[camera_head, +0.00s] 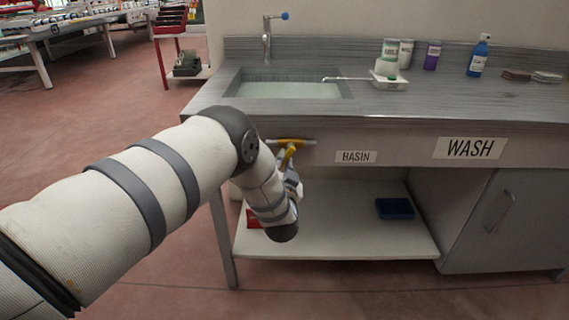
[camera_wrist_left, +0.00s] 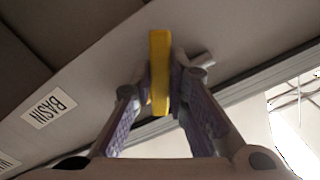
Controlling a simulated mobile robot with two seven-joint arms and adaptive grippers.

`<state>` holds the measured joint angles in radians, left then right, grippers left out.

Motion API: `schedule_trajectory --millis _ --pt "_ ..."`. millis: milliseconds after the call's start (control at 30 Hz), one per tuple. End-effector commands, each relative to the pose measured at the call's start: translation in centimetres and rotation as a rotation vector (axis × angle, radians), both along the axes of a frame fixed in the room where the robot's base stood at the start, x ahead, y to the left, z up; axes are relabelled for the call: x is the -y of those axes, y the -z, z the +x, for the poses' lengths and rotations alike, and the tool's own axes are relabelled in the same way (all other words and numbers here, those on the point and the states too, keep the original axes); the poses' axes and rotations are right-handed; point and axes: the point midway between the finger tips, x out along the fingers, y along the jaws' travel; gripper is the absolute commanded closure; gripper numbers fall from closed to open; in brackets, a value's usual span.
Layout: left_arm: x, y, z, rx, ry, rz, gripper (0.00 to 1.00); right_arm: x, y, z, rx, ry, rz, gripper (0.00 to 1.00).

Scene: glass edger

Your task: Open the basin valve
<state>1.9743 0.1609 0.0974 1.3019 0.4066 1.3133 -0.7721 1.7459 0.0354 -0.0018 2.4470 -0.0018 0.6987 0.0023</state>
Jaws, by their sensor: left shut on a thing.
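The basin valve has a yellow lever handle (camera_head: 288,143) under the counter's front edge, left of the BASIN label (camera_head: 355,157). In the left wrist view the yellow handle (camera_wrist_left: 160,72) stands between the two fingers. My left gripper (camera_wrist_left: 162,80) is shut on the handle. In the head view my left arm reaches in from the left, and its wrist partly hides the gripper and the valve. The basin (camera_head: 288,89) is set in the counter, with a tap (camera_head: 267,40) behind it. My right gripper is not in view.
The counter (camera_head: 460,105) carries a ladle resting on a white tray, several containers and a blue spray bottle (camera_head: 479,57). The lower shelf (camera_head: 335,238) holds a dark blue block (camera_head: 395,208). A cabinet (camera_head: 500,215) stands at right. The floor at left is mostly open.

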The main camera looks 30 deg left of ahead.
Motion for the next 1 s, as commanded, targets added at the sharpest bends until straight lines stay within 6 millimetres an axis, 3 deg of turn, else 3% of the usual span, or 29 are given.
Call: schedule_trajectory --millis 333,367,433,767,1000 --pt "0.0 0.1 -0.1 -0.004 0.001 0.001 1.0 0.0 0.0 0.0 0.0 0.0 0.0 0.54" --pt "0.0 0.2 -0.1 -0.004 0.001 0.001 0.79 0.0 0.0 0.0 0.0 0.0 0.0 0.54" --pt "0.0 0.1 -0.1 -0.003 0.0 0.001 0.65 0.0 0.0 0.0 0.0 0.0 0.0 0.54" --pt "0.3 0.1 -0.4 -0.004 0.001 0.001 0.65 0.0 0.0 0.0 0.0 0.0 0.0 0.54" --pt "3.3 0.2 -5.2 -0.008 0.004 0.001 0.65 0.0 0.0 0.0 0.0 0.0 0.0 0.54"
